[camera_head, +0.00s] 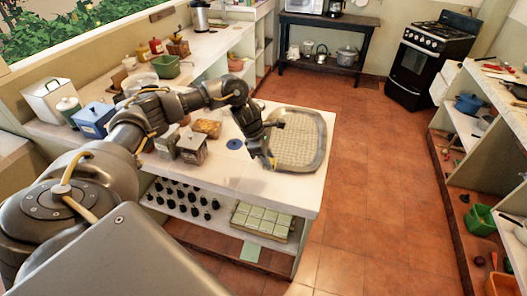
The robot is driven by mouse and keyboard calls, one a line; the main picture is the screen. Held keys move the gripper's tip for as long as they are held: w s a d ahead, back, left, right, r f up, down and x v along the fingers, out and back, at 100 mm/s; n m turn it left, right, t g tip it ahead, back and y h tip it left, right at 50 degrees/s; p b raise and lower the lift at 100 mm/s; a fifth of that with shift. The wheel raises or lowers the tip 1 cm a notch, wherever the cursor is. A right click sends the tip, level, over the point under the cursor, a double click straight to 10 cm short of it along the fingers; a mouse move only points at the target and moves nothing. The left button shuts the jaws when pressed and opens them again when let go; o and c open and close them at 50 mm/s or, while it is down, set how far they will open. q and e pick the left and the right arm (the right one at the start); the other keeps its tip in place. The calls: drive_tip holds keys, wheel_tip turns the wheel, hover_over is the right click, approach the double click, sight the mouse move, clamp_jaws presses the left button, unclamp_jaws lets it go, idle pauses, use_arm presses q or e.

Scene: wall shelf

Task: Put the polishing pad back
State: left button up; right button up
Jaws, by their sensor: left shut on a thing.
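My left gripper (268,155) reaches down over the counter, at the left rim of a large tray (322,141) with a woven-looking base. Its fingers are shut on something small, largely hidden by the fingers. I cannot tell whether this is the polishing pad or whether it touches the tray. A flat blue disc (234,144) lies on the white counter just left of the gripper. No other thing is clearly the polishing pad. My right gripper is not in view.
Left of the disc stand a glass jar (192,149) and a brown packet (208,128). A blue canister (94,119) is further left. Below the counter are several dark bottles (180,196) and a box of pale squares (262,218). The tiled floor to the right is clear.

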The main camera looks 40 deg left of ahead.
use_arm(q)
drive_tip(key=s+d+f+m, duration=0.1)
drive_tip(key=d+m, duration=0.1)
drive_tip(key=s+d+f+m+g+b, duration=0.1)
drive_tip(key=s+d+f, duration=0.1)
drive_tip(key=d, duration=0.1)
drive_tip(key=s+d+f+m+g+b, duration=0.1)
drive_tip(key=d+m, duration=0.1)
drive_tip(key=shift+s+d+f+m, duration=0.2)
drive_tip(key=shift+f+m, duration=0.05)
drive_tip(key=shift+m, duration=0.05)
use_arm(e)
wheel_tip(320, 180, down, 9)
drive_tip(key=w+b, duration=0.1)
drive_tip(key=b, duration=0.5)
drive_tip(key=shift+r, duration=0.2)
use_arm(q)
drive_tip(key=s+d+f+m+g, duration=0.2)
drive_tip(key=s+d+f+m, duration=0.4)
drive_tip(key=s, duration=0.4)
drive_tip(key=shift+f+m+g, duration=0.3)
drive_tip(key=shift+m+g, duration=0.1)
drive_tip(key=shift+m, duration=0.3)
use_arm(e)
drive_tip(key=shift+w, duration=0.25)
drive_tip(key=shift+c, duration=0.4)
use_arm(q)
drive_tip(key=shift+d, duration=0.2)
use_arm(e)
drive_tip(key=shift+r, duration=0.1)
